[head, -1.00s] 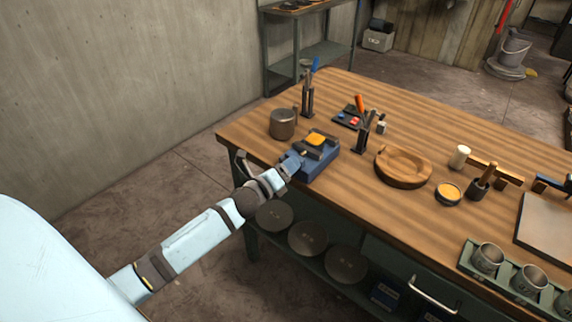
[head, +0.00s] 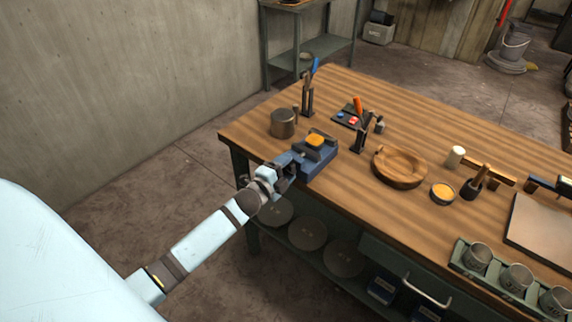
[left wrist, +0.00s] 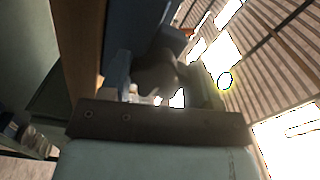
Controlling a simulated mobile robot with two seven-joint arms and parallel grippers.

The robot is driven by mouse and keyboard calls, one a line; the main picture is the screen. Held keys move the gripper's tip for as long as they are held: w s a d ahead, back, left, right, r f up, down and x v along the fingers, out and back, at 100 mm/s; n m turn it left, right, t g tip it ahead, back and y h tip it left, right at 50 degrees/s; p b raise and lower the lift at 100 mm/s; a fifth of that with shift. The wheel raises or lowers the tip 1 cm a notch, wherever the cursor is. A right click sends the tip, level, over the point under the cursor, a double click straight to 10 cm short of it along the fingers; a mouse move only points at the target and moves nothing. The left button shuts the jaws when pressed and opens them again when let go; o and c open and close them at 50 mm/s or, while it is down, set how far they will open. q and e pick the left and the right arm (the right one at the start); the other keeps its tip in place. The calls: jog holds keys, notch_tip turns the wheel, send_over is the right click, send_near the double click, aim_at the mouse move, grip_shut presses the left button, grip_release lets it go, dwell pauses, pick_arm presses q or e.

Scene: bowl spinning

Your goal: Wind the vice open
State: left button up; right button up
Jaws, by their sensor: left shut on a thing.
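The blue vice (head: 318,162) sits at the near left edge of the workbench (head: 340,92), with a yellow-orange piece (head: 315,141) at its jaws. My left gripper (head: 290,165) is at the vice's front end, off the bench edge, and is shut on the vice handle. The handle is mostly hidden behind my gripper and wrist. In the left wrist view the blue vice body (left wrist: 128,40) runs upward beside a dark grey rounded part (left wrist: 158,76), dim and hard to make out. My right gripper is not in view.
Round discs (head: 307,232) lie on the shelf below. Open floor lies left of the bench.

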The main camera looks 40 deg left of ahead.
pick_arm(q)
jog(key=n+p, duration=0.2)
jog(key=n, duration=0.2)
jog(key=shift+n, duration=0.3)
jog(key=n+p, duration=0.2)
jog(key=n, duration=0.2)
jog(key=n+p, duration=0.1)
jog(key=n, duration=0.4)
jog(key=shift+n+p, duration=0.35)
jog(key=shift+n, duration=0.05)
jog(key=shift+f+n, duration=0.1)
jog(key=shift+n, duration=1.1)
jog(key=shift+d+n+p, duration=0.1)
jog(key=shift+n+p, duration=0.2)
jog(key=shift+n, duration=0.6)
jog(key=o, duration=0.9)
